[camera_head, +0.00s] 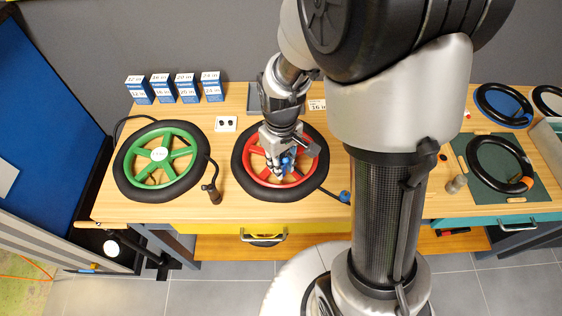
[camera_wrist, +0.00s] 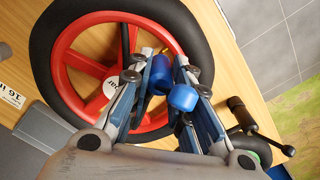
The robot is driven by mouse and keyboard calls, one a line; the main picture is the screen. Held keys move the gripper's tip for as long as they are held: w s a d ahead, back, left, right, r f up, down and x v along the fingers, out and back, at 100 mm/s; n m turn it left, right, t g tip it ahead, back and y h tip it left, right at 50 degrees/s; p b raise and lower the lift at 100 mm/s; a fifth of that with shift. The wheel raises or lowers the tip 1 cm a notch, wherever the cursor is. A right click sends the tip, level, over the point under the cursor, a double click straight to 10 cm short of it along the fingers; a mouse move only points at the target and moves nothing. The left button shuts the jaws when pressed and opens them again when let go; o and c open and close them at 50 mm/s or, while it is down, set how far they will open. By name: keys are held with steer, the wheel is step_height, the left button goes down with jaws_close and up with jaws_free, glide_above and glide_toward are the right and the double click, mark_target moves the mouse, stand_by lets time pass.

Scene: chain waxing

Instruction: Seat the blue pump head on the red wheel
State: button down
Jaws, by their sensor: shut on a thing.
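The red wheel (camera_head: 247,151) lies flat with a black tyre on the wooden table; in the wrist view its red rim and spokes (camera_wrist: 85,65) fill the upper left. My gripper (camera_head: 285,166) is over the wheel, fingers pointing down inside its rim. In the wrist view my gripper (camera_wrist: 157,68) is shut on the blue pump head (camera_wrist: 183,98), which shows between the fingers; it also shows in the head view (camera_head: 288,162). A small pale tip lies near the fingertips by the rim. The valve is not clear, and I cannot tell whether the head touches it.
Several blue boxes (camera_head: 163,88) stand behind. A dark tyre (camera_head: 475,160) lies on a mat at right.

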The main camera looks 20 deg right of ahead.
steer(key=c, duration=1.4)
jaws_free()
steer(key=shift+o, duration=0.2)
steer(key=shift+r, duration=0.1)
step_height(320, 180, up, 11)
steer(key=shift+r, duration=0.4)
